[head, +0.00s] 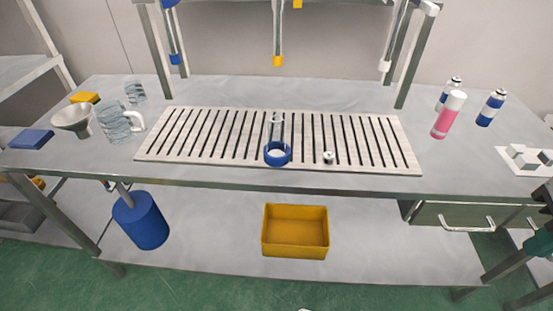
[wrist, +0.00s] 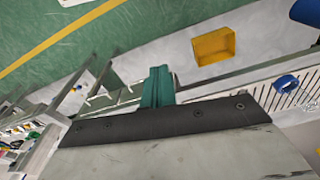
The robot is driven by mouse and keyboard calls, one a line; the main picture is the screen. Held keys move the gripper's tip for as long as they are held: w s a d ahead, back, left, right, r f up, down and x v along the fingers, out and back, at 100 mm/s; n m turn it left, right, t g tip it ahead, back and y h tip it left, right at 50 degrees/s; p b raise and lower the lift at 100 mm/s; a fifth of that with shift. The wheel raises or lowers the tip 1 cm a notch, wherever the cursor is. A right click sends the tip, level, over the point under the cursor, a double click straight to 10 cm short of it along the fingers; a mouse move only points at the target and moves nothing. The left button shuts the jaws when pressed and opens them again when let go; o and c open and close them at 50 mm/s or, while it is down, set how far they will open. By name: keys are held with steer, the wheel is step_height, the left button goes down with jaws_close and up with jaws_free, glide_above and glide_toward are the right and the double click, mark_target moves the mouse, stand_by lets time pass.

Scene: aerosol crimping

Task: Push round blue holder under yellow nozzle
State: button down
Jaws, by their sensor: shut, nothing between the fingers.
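The round blue holder (head: 278,160) stands on the slatted rack near its front edge, with a clear tube upright in it. The yellow nozzle (head: 278,61) hangs from the overhead frame, in line with the holder in the picture but farther back. In the wrist view the blue holder (wrist: 287,84) shows at the right. My gripper (wrist: 157,86) shows there as teal fingers, shut and empty, well away from the holder. In the head view only part of my teal and dark arm end shows at the right edge.
A blue nozzle (head: 175,59) and a white nozzle (head: 384,66) hang either side. A small white part (head: 328,157) sits on the rack (head: 150,150) right of the holder. Cans stand at the right, including a pink one (head: 449,116). A glass mug (head: 118,124) stands left.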

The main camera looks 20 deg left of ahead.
steer(key=a+f+n+g, duration=0.1)
steer(key=a+f+n, duration=0.1)
steer(key=a+n, duration=0.15)
steer(key=n+t+y, duration=0.3)
steer(key=n+t, duration=0.6)
steer(key=n, duration=2.6)
glide_toward(277, 164)
step_height(277, 164, down, 4)
steer(key=w, duration=0.1)
steer(key=w+a, duration=0.1)
steer(key=w, duration=0.1)
steer(key=shift+w+a+f, duration=0.1)
steer(key=shift+w, duration=0.1)
steer(key=shift+w+a, duration=0.1)
steer(key=shift+w, duration=0.3)
